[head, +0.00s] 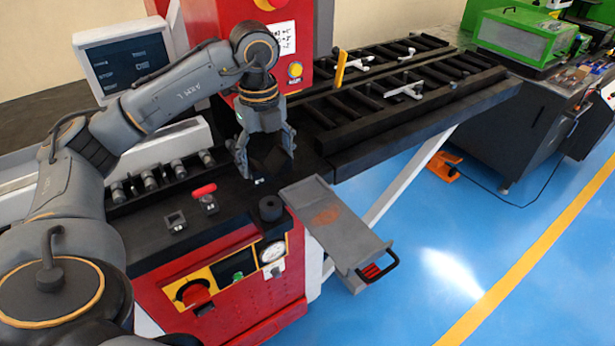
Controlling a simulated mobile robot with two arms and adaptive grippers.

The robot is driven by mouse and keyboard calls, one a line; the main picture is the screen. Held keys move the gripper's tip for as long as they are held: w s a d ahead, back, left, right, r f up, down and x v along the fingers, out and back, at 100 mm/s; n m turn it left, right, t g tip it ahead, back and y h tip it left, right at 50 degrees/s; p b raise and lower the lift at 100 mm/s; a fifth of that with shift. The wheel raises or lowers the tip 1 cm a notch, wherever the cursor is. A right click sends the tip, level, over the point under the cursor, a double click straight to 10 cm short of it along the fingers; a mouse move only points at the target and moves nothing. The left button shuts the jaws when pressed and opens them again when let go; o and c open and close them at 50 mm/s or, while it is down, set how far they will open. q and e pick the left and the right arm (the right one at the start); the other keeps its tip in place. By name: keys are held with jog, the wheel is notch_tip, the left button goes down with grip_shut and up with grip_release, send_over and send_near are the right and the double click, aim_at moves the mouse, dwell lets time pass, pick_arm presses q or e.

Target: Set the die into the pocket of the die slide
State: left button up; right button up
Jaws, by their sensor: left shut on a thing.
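My left gripper (266,163) points down over the black top of the red machine, its two fingers spread around a dark block. This block, which I take to be the die (270,160), is hard to tell from the black surface behind it. I cannot tell whether it touches that surface. The grey die slide (350,237) sticks out from the machine's front right corner, right of and below the gripper. It has raised side edges, an orange-brown patch and a black and red handle at its outer end. I cannot make out its pocket clearly. My right gripper is out of view.
A black cylinder (270,208) stands between the gripper and the slide. A red-handled lever (204,191) and a row of metal fittings (150,180) are to the left. A black roller table (400,90) extends behind right. Blue floor lies open beyond the slide.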

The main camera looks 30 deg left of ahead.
aim_at(287, 157)
pick_arm(q)
jog(key=w, duration=0.1)
jog(key=w+d+f+p, duration=0.1)
jog(key=w+d, duration=0.1)
jog(key=shift+w+f, duration=0.15)
jog(key=shift+w, duration=0.25)
jog(key=w+f, duration=0.1)
jog(key=w+d+f+p, duration=0.1)
jog(key=f, duration=0.1)
jog(key=w+f, duration=0.1)
jog(key=shift+w+d+f+p, duration=0.15)
jog(key=shift+d+f+p, duration=0.1)
jog(key=shift+f+p, duration=0.1)
jog(key=shift+w+d+f, duration=0.15)
jog(key=shift+w+f, duration=0.15)
jog(key=shift+f, duration=0.15)
jog(key=f+p, duration=0.2)
jog(key=shift+w+d+f, duration=0.15)
jog(key=shift+w+f, duration=0.05)
jog(key=shift+f, duration=0.65)
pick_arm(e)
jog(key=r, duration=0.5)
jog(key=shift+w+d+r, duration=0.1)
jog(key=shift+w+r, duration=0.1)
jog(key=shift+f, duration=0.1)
pick_arm(q)
jog(key=o, duration=1.8)
jog(key=shift+f, duration=0.1)
jog(key=shift+s, duration=0.1)
